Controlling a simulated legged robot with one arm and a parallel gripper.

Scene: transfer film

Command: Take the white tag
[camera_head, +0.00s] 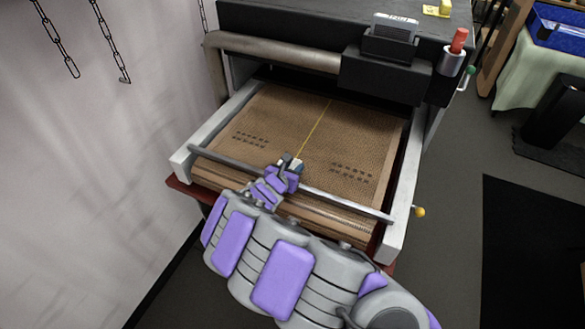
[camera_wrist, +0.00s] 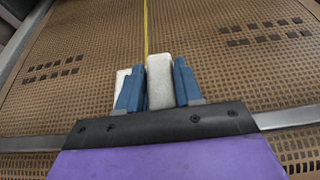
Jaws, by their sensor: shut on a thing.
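The white tag (camera_wrist: 160,82) is a pale block standing between the two blue fingers of my gripper (camera_wrist: 157,88) in the wrist view. My gripper is shut on it, over the front part of a brown perforated sheet (camera_wrist: 90,50). Another pale piece (camera_wrist: 122,78) shows at the outer side of the left finger; I cannot tell whether it belongs to the tag. A thin yellow line (camera_wrist: 146,25) runs from the tag away across the sheet. In the head view my gripper (camera_head: 290,163) is at the front bar, and its fingers largely hide the tag.
The sheet lies in a metal frame with a front bar (camera_head: 345,203) and a right side rail (camera_head: 405,200). A dark machine housing (camera_head: 385,75) stands behind. A red-topped item (camera_head: 459,40) sits in a holder at right. A wall with hanging chains (camera_head: 55,40) is at left.

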